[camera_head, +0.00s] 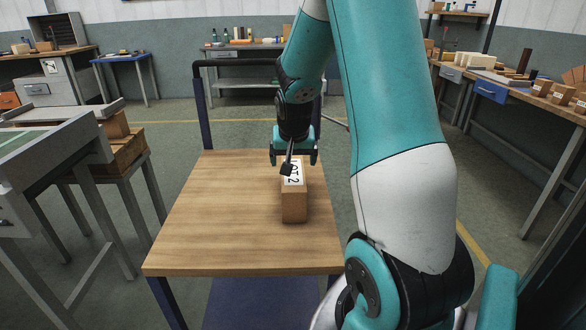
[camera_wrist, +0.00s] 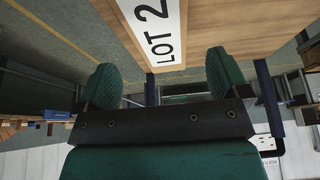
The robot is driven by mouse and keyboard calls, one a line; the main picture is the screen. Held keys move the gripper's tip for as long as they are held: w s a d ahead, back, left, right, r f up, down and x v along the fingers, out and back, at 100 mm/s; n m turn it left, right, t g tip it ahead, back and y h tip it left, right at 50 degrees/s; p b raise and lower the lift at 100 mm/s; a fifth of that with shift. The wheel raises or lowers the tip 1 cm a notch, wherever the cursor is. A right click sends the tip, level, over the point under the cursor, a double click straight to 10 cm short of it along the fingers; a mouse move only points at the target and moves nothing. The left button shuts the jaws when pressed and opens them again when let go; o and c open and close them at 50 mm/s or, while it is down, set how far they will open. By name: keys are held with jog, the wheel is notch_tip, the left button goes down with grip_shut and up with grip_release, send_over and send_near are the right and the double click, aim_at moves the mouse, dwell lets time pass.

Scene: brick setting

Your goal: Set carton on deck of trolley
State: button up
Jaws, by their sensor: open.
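The carton (camera_head: 294,204) is a brown box with a white "LOT 2" label on top. It stands upright on the wooden deck (camera_head: 215,215) of the trolley, right of the deck's middle. My gripper (camera_head: 292,160) is over the carton's far end, its fingers apart. In the wrist view the gripper (camera_wrist: 160,80) is open with nothing between its fingers, and the carton's label (camera_wrist: 160,30) shows just beyond them. Whether a finger touches the carton I cannot tell. My arm hides part of the deck's right side.
The trolley's dark handle (camera_head: 203,105) rises at the deck's far side. A workbench (camera_head: 520,90) with small boxes runs along the right. The left of the deck is bare.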

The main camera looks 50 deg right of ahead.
jog(key=v, duration=0.3)
jog(key=shift+s+a+r, duration=0.1)
jog(key=shift+r, duration=0.15)
jog(key=shift+a, duration=0.25)
jog(key=s+a+r+n+y, duration=0.1)
jog(key=a+r+n+y, duration=0.2)
jog(key=a, duration=0.9)
jog(key=s+a+r+n+y, duration=0.2)
jog(key=a+n, duration=0.4)
jog(key=a, duration=0.6)
jog(key=s+a+r+n+g+y, duration=0.2)
jog(key=s+a+n, duration=0.6)
jog(key=s+a, duration=0.5)
jog(key=shift+s+a+r+g+y, duration=0.3)
jog(key=shift+s+g, duration=0.2)
jog(key=shift+s, duration=0.25)
